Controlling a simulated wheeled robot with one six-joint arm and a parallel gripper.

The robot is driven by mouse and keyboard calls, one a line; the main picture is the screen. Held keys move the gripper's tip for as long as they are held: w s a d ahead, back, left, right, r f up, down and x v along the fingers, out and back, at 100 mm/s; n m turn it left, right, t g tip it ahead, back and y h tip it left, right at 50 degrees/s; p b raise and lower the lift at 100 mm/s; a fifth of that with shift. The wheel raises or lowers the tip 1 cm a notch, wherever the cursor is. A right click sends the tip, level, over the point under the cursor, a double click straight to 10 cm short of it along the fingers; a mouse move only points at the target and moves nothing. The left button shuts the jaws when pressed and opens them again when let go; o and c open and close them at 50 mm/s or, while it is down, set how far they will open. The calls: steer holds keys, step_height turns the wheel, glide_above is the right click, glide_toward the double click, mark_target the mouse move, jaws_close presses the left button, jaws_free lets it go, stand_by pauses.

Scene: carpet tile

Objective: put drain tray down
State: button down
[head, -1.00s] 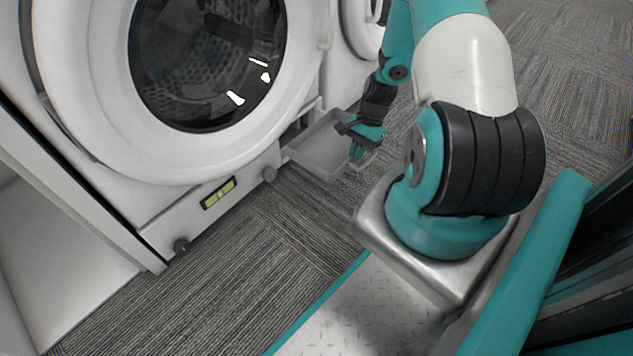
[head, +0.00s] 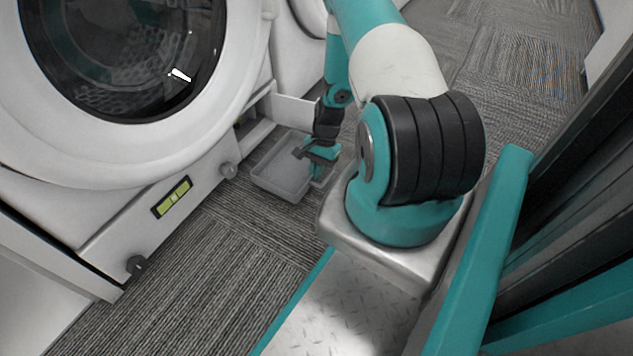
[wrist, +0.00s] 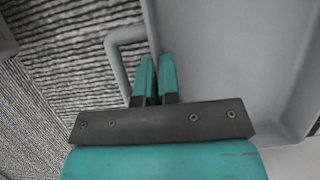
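The drain tray (head: 266,185) is a shallow grey open box in front of the washing machine's lower right corner, low over the carpet. I cannot tell whether its base touches the floor. It looks empty and roughly level. My gripper (head: 322,166) is at its right side in the head view. In the wrist view the tray (wrist: 225,55) fills the right, and its bar handle (wrist: 118,55) sticks out to the left. My gripper's fingers (wrist: 157,80) are close together with the tray's side wall between them, beside the handle.
The washing machine (head: 105,160) stands at left, with a level-like yellow-green label (head: 172,197) and dark knobs (head: 228,170) on its lower panel. A white flap (head: 296,112) stands out behind the tray. Carpet (head: 215,265) is clear in front of the machine.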

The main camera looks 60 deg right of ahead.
steer(key=shift+f+b, duration=0.9)
steer(key=shift+f, duration=0.9)
steer(key=shift+f, duration=0.2)
steer(key=c, duration=1.3)
jaws_free()
steer(key=shift+r, duration=0.15)
steer(key=shift+r, duration=0.3)
steer(key=p+v, duration=0.8)
steer(key=v, duration=0.3)
steer(key=shift+d+r, duration=0.25)
